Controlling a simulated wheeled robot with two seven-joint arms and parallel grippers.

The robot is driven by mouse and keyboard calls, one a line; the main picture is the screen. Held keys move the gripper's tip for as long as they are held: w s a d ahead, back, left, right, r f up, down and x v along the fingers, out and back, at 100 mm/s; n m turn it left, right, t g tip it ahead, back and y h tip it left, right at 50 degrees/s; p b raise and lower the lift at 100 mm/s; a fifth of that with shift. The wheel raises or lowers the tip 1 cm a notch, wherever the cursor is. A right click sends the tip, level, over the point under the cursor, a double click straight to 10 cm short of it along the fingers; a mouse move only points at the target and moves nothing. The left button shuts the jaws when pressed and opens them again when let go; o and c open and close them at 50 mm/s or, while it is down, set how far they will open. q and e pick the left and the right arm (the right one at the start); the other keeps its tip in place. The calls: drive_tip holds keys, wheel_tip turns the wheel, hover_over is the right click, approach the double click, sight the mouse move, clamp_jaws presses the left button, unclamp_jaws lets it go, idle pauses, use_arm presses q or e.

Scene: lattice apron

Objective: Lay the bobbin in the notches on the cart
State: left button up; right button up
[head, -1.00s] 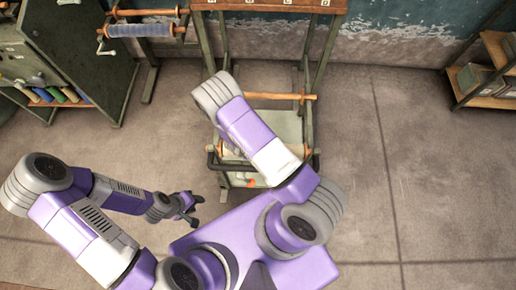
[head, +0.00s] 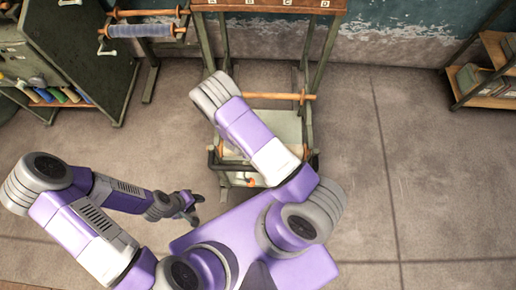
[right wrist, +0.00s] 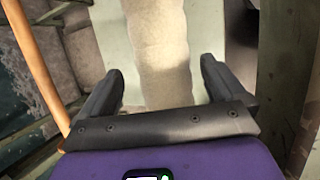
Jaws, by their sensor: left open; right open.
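In the right wrist view a thick cream-coloured roll (right wrist: 160,45), which looks like the wound bobbin, runs between the two fingers of my right gripper (right wrist: 160,88). The fingers are apart, one on each side of it, with no clear contact. The head view shows the cart (head: 287,128) in the middle, with a wooden rod (head: 275,96) across it. My right arm covers much of the cart and hides the right gripper there. The notches cannot be made out. My left gripper (head: 194,208) is open and empty, low over the floor left of the cart.
A green cabinet (head: 90,60) and a crank stand with a blue-grey roll (head: 140,30) are at the back left. A lettered wooden board (head: 270,5) tops the frame behind the cart. A shelf unit (head: 490,75) stands at the right. Floor right of the cart is clear.

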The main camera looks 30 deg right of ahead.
wheel_tip(320, 180, up, 9)
drive_tip(key=p, duration=0.4)
drive_tip(key=shift+p, duration=0.3)
